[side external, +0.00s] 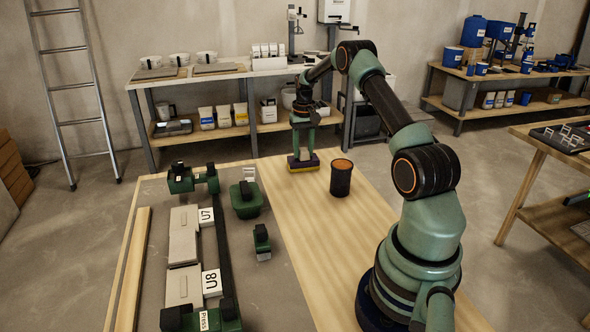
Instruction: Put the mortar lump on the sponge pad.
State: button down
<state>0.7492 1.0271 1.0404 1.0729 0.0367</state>
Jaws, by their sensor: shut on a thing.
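My gripper (303,153) points straight down at the far end of the wooden table strip. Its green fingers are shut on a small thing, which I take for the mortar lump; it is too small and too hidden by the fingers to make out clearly. The sponge pad (304,164), dark on top with a yellow lower layer, lies flat on the wood directly under the fingertips. The fingertips are at its top, and I cannot tell whether the lump touches it.
A dark cup with an orange top (341,178) stands just right of the pad. To the left are a green-handled block (246,199), a smaller green tool (262,241) and a green frame (224,250) beside pale tiles (183,248). The wood nearer the camera is clear.

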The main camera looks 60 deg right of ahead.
aim_at(303, 149)
jog(key=shift+c, duration=2)
grip_release()
notch_tip(303, 149, up, 12)
jog(key=w+a+r+n+t, duration=0.1)
jog(key=w+a+r+n, duration=0.1)
jog(key=a+r, duration=0.75)
jog(key=s+a+r+n+t, duration=0.1)
jog(key=s+a+r+n, duration=0.15)
jog(key=a, duration=0.75)
jog(key=s+a+r+n+t, duration=0.15)
jog(key=s+a, duration=0.25)
jog(key=a, duration=0.6)
jog(key=s+a+f+n+t, duration=0.2)
jog(key=s+a+f+n, duration=0.1)
jog(key=s+a, duration=0.4)
jog(key=shift+s+a+f, duration=0.15)
jog(key=shift+a+f, duration=0.35)
jog(key=shift+f, duration=0.3)
